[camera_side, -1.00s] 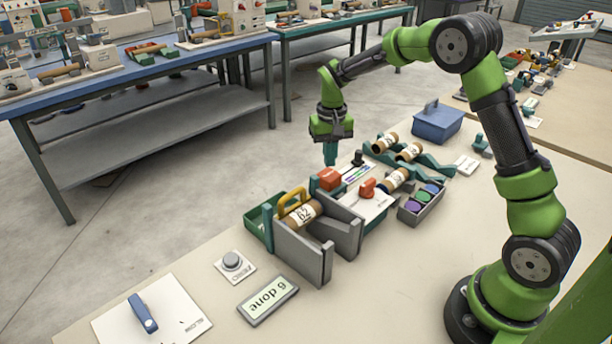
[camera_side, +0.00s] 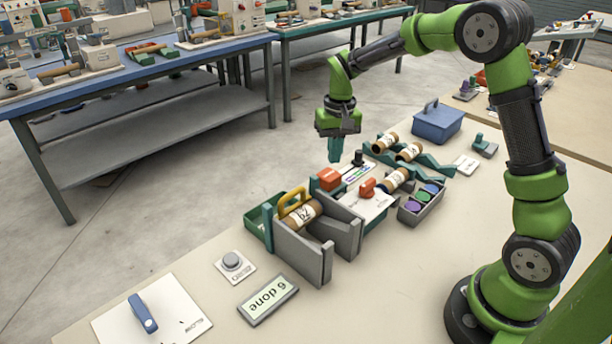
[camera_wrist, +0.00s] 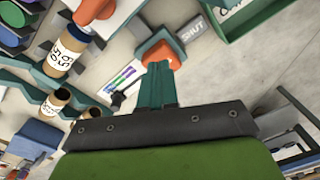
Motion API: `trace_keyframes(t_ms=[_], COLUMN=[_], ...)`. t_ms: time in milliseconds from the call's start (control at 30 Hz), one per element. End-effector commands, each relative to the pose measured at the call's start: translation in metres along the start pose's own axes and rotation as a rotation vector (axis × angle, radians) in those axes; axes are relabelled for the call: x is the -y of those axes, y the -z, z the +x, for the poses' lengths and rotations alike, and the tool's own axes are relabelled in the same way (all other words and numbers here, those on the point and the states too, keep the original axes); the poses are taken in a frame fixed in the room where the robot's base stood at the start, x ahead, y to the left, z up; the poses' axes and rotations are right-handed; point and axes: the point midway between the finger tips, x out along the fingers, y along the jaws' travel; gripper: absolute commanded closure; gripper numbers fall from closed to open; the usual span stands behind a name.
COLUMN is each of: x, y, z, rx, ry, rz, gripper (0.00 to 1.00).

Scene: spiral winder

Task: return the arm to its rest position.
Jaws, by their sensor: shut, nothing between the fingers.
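My gripper (camera_side: 335,150) hangs in the air above the far edge of the bench, pointing down. Its teal fingers are shut with nothing between them. In the wrist view the closed fingers (camera_wrist: 157,85) show in front of an orange block (camera_wrist: 160,50) beside a "SHUT" label. In the side view the orange-red block (camera_side: 329,178) lies below the gripper, apart from it. My green and black arm reaches from its base at the lower right up and over to the gripper.
A cardboard roll (camera_side: 303,213) sits in the grey winder frame (camera_side: 302,255). More rolls rest on a teal rack (camera_side: 433,164) near a blue lidded box (camera_side: 438,123). A display (camera_side: 268,299) reads "6 done". A grey button (camera_side: 233,262) and a blue-handled plate (camera_side: 180,310) lie at the front left.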

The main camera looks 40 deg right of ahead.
Motion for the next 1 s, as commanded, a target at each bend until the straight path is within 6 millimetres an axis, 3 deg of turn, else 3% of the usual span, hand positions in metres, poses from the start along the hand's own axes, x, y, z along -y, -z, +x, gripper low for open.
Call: trace_keyframes(t_ms=[300, 600, 800, 1000], x=[0.003, -0.009, -0.015, -0.015], y=[-0.101, -0.194, -0.225, -0.229], z=[-0.073, -0.107, -0.118, -0.129], rx=[-0.164, -0.351, -0.444, -0.487], ry=[0.164, 0.307, 0.366, 0.387], rz=[-0.058, -0.117, -0.146, -0.158], gripper=[1.00, 1.00, 1.00, 1.00])
